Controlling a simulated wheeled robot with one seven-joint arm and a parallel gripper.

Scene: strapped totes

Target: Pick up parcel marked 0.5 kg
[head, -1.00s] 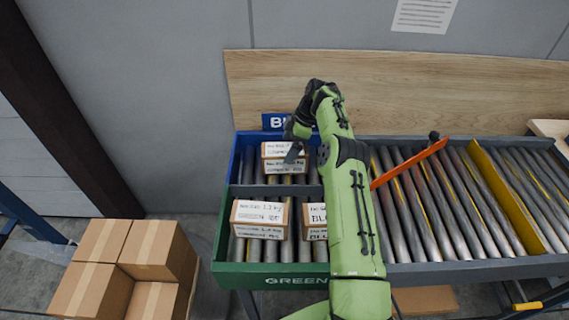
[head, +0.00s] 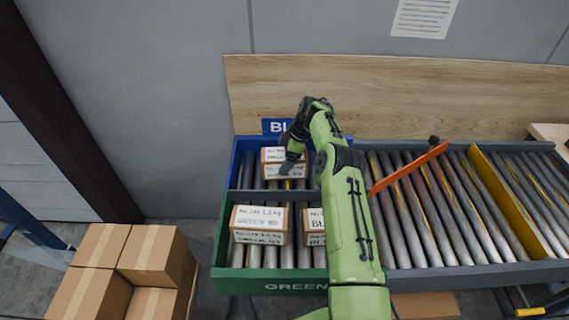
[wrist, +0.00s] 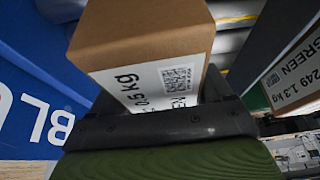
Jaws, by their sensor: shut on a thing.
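The parcel marked 0.5 kg is a brown box with a white label and a square code; it fills the middle of the wrist view (wrist: 140,45). My gripper (wrist: 165,120) is shut on it, its dark jaw across the near side. In the head view a labelled parcel (head: 272,155) sits in the blue-edged lane at the back left, and my gripper (head: 288,168) is down at it. The arm hides part of this parcel. I cannot tell whether it is clear of the rollers.
A parcel marked 1.3 kg GREEN (head: 258,218) and another parcel (head: 314,220) stand in the green-edged front lane. A blue sign (head: 276,126) stands behind. An orange bar (head: 410,167) crosses the rollers at right. Cartons (head: 150,250) are stacked at lower left.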

